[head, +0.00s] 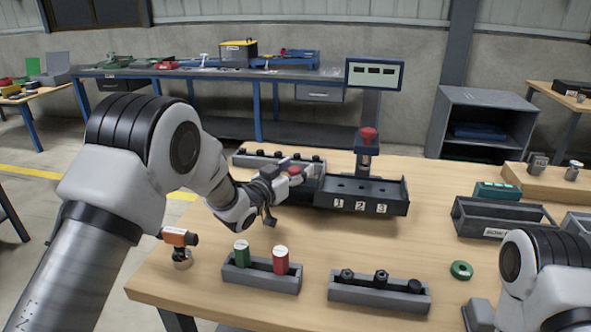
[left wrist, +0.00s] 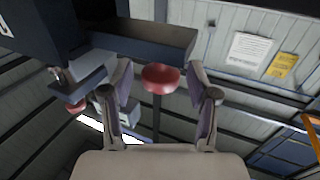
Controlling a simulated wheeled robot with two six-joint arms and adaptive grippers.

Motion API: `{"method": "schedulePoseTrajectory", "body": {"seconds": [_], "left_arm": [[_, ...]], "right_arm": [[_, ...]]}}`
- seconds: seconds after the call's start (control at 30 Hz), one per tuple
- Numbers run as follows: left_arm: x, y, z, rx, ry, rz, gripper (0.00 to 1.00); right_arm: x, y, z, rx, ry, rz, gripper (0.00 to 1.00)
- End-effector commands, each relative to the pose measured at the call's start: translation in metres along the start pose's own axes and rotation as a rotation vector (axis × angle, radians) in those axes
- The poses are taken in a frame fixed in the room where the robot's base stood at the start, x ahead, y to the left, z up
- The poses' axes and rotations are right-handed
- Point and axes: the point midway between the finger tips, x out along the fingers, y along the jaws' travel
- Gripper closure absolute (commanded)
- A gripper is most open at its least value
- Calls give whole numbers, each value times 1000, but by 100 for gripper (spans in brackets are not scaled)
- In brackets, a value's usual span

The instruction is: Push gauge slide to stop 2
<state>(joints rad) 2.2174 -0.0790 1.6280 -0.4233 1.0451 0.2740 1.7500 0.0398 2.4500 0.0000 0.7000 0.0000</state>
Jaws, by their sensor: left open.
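The gauge is a long dark block (head: 390,207) near the middle of the table, with white plates 1, 2 and 3 on its front and holes along its top. A red knob (head: 294,170) shows at its left end, beside my left gripper (head: 284,178). In the left wrist view, a red knob (left wrist: 160,78) on a dark stem appears between the two spread fingers of that gripper (left wrist: 158,100). No finger visibly touches the knob. The slide's body is mostly hidden by the gripper in the head view. My right gripper does not show; part of its arm is at the lower right.
A post with a red knob (head: 368,134) and a display (head: 374,73) stand behind the gauge. A rack of black pieces (head: 245,160) lies behind my left gripper. In front are a green and red cylinder tray (head: 262,278), a black-knob tray (head: 378,296) and a green ring (head: 461,270).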

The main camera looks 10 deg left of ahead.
Motion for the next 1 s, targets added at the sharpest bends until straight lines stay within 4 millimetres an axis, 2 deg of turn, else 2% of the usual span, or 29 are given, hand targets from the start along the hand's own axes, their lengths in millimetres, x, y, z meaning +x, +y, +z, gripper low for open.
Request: {"method": "schedulePoseTrajectory", "body": {"seconds": [0.27,0.53,0.67,1.0], "left_arm": [[-5,0,1,-1,-2,0,40],[-55,0,1,-3,-3,-2,40],[-71,0,1,-1,-2,-1,40],[-75,0,-1,0,-1,0,40]], "right_arm": [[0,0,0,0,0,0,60],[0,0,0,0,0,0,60],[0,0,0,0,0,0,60],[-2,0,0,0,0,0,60]]}}
